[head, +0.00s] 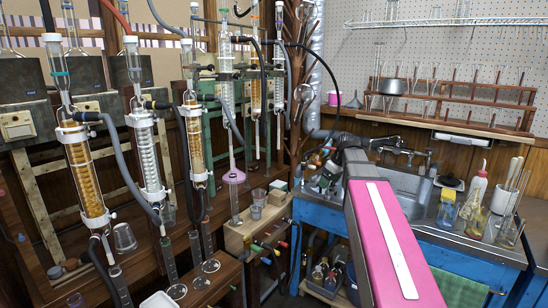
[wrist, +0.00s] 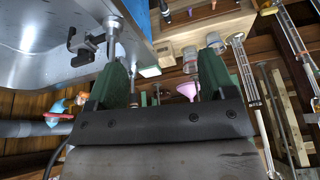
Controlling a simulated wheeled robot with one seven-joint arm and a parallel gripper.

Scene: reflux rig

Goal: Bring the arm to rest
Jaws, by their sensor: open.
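My gripper (wrist: 164,62) shows in the wrist view as two green fingers set wide apart, with nothing between them. A pink funnel (wrist: 188,91) shows beyond the gap, nearer the right finger, apart from it. In the head view my pink arm reaches from the bottom right toward the near-left side of the sink (head: 405,190). The gripper's fingers are hard to make out there, among clutter at the arm's far end. Whether the arm touches the bench or sink cannot be told.
Glass columns with amber filling (head: 83,175) and hoses crowd the left. The pink funnel also shows in the head view (head: 234,176), near small beakers (head: 258,196) on a wooden stand. Flasks and bottles (head: 472,205) stand right of the sink. A blue bench (head: 465,262) fills the lower right.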

